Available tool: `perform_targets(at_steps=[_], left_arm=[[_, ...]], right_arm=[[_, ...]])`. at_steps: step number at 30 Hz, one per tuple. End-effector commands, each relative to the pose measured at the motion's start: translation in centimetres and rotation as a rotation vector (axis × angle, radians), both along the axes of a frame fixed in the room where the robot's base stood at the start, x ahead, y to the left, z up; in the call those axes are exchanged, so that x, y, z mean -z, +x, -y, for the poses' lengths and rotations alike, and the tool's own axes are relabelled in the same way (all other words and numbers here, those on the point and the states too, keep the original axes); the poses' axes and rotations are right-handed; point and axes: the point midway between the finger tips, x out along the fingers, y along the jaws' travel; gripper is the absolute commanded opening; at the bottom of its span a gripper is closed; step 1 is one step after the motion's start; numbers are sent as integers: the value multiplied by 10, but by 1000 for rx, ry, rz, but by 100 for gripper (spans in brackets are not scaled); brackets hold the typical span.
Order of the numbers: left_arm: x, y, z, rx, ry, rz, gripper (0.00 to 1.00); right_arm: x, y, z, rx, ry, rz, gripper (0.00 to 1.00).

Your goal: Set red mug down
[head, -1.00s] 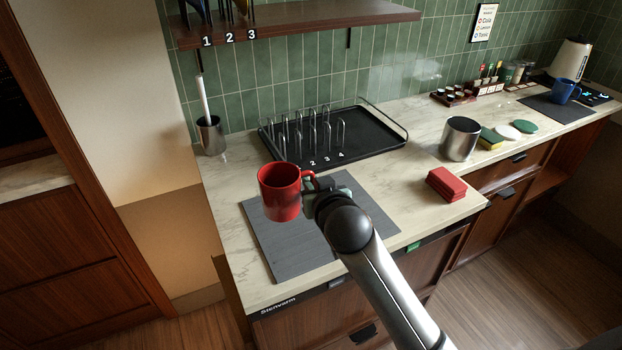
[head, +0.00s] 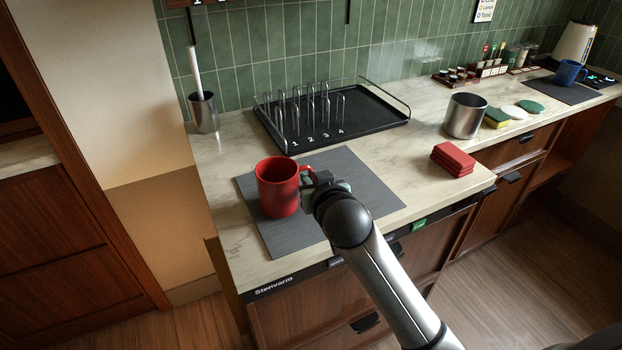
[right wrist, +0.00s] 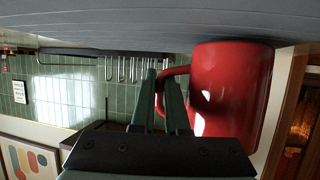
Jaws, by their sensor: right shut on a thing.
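The red mug (head: 275,190) is upright over the left part of the dark grey mat (head: 350,200) on the counter. My right gripper (head: 312,188) is shut on the mug's handle, on the mug's right side. In the right wrist view, which is upside down, the mug (right wrist: 228,95) has its base at or very close to the mat (right wrist: 150,22). I cannot tell for sure whether they touch. The two fingers (right wrist: 164,85) reach to the handle. My left gripper is not in view.
Behind the mat is a black rack tray (head: 370,125) with wire dividers. Folded red cloths (head: 453,158) and a metal canister (head: 465,116) stand to the right. A metal holder with a brush (head: 203,112) is at back left. The mat's right part is bare.

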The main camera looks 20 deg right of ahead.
Motion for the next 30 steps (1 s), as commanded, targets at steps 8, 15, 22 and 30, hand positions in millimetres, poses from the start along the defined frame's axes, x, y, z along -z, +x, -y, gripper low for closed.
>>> perform_targets(at_steps=[8, 15, 22, 30], left_arm=[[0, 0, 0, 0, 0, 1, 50], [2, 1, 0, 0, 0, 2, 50], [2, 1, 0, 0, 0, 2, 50], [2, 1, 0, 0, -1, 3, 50]], right_arm=[[-1, 0, 0, 1, 1, 4, 0], [4, 0, 0, 1, 1, 4, 0], [5, 0, 0, 0, 0, 3, 29], [6, 0, 0, -1, 1, 1, 47]])
